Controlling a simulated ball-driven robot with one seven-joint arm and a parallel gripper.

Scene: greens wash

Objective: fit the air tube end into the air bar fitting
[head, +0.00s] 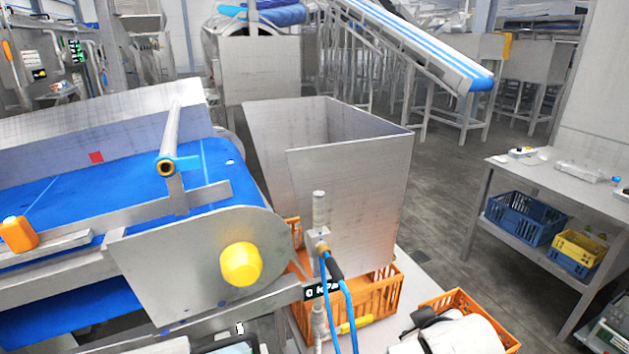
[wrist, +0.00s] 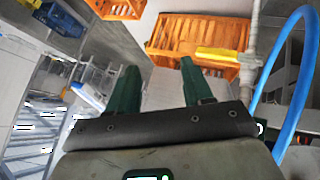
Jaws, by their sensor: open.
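The air bar (head: 174,125) is a grey pipe above the blue belt. A round brass-rimmed opening, seemingly its fitting (head: 166,167), faces the camera at its near end with a blue collar. The tube also arcs along the right of the wrist view (wrist: 292,75). My gripper (wrist: 157,68) has two green fingers, open and empty, apart from the tube.
An orange crate (head: 380,300) with a yellow-handled item (head: 354,325) stands below the steel hopper (head: 350,190). A yellow knob (head: 241,264) juts from the conveyor's side plate. A steel table (head: 560,183) stands right, with open floor (head: 445,200) before it.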

